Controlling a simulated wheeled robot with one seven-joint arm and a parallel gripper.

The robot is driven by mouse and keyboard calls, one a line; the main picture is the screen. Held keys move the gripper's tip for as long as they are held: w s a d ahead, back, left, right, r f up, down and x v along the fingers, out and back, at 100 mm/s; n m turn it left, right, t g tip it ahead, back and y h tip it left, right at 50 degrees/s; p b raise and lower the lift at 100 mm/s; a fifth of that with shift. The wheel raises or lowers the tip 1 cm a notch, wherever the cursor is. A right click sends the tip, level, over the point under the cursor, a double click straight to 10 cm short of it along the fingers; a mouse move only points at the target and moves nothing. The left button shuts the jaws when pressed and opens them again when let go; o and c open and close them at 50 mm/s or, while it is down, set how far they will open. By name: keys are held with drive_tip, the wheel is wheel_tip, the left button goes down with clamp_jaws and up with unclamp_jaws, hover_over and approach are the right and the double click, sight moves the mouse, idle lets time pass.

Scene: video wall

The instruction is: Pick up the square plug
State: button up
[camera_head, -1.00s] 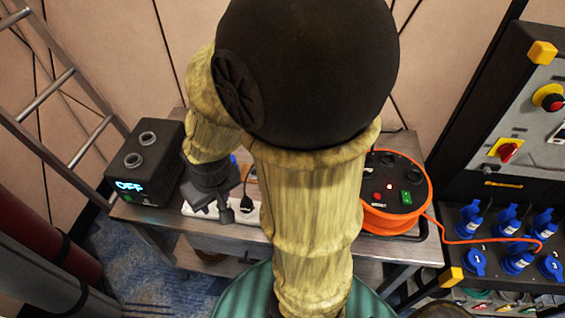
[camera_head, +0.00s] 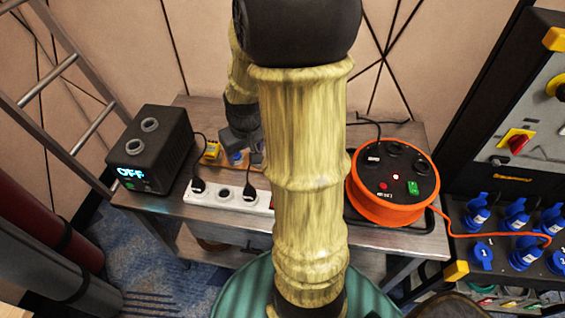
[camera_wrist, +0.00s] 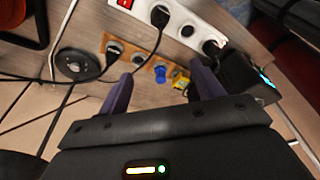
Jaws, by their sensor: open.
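A blocky yellow plug (camera_head: 212,150) stands at the back of the grey bench, left of my gripper (camera_head: 238,146); it also shows in the wrist view (camera_wrist: 180,78). It may be the square plug, but I cannot tell for certain. A round blue plug (camera_wrist: 160,73) sits beside it on a wooden socket board (camera_wrist: 143,68). My gripper is open and empty in the wrist view (camera_wrist: 162,72). The blue and yellow plugs appear between its fingers, beyond the tips. My arm hides part of the socket board in the head view.
A white power strip (camera_head: 234,196) with black plugs lies along the bench's front. A black box (camera_head: 150,150) reading OFF is left, an orange cable reel (camera_head: 385,212) right. A ladder (camera_head: 70,90) leans at left; a panel with blue sockets (camera_head: 505,215) is at right.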

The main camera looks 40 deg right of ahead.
drive_tip(key=d+f+m+b, duration=0.1)
drive_tip(key=d+f+b, duration=0.1)
drive_tip(key=d, duration=1.3)
drive_tip(key=shift+w+d+f+m, duration=0.35)
drive_tip(key=shift+w+f+m, duration=0.05)
drive_tip(key=shift+f, duration=0.5)
drive_tip(key=x, duration=1.2)
drive_tip(key=shift+w+d, duration=0.1)
drive_tip(key=shift+w, duration=0.15)
drive_tip(key=shift+w+p+x, duration=0.2)
drive_tip(key=shift+p+x, duration=0.05)
drive_tip(key=shift+x, duration=1.05)
drive_tip(key=shift+w+p+x, duration=0.2)
drive_tip(key=shift+p+x, duration=0.05)
drive_tip(key=shift+x, duration=1.1)
drive_tip(key=shift+d+r, duration=0.1)
drive_tip(key=shift+c, duration=0.3)
